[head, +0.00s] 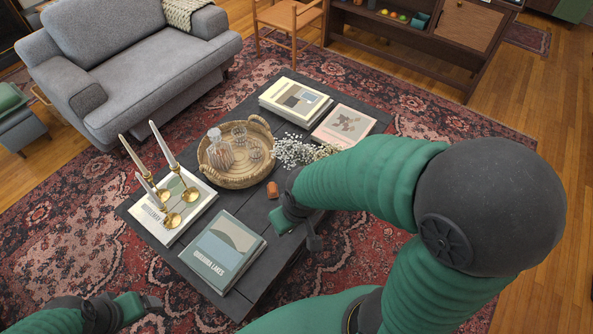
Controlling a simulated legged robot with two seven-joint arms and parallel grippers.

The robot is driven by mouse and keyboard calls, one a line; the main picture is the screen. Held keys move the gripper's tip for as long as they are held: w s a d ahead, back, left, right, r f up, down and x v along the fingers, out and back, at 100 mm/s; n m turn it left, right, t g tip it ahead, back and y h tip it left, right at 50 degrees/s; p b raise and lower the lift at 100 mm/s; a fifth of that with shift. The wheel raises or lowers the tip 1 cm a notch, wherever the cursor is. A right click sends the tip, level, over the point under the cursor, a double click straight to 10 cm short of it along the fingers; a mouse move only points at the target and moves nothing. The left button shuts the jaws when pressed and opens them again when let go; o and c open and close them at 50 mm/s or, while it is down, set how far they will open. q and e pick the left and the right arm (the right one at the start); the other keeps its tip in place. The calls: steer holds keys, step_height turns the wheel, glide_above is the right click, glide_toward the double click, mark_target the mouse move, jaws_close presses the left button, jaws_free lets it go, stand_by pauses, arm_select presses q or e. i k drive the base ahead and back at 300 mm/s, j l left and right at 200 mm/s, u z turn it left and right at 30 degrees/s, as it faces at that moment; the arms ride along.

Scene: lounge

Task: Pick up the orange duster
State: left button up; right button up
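The orange duster (273,189) is a small orange-brown piece on the dark coffee table (262,219), just right of the woven tray. My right gripper (298,230) hangs over the table's near right edge, close to the duster on its lower right side and apart from it. Its two fingers are spread, with nothing between them. My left gripper (150,305) is at the lower left, over the rug and away from the table. Its fingers are too small and foreshortened to tell their opening.
A woven tray (233,180) with a glass decanter sits left of the duster. Dried white flowers (293,150) lie behind it. Brass candlesticks (170,219) stand on a book at the left. A Quagmire Lakes-like book (222,250) lies at the front. A grey armchair (130,60) stands behind.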

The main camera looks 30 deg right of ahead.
mark_target(272, 191)
steer(key=z, duration=0.8)
steer(key=i+l, duration=0.1)
steer(key=l, duration=0.35)
steer(key=i+l+z, duration=0.1)
steer(key=l, duration=0.3)
steer(key=i+l, duration=0.15)
steer(key=l, duration=0.3)
steer(key=i, duration=0.5)
steer(key=l+z, duration=0.05)
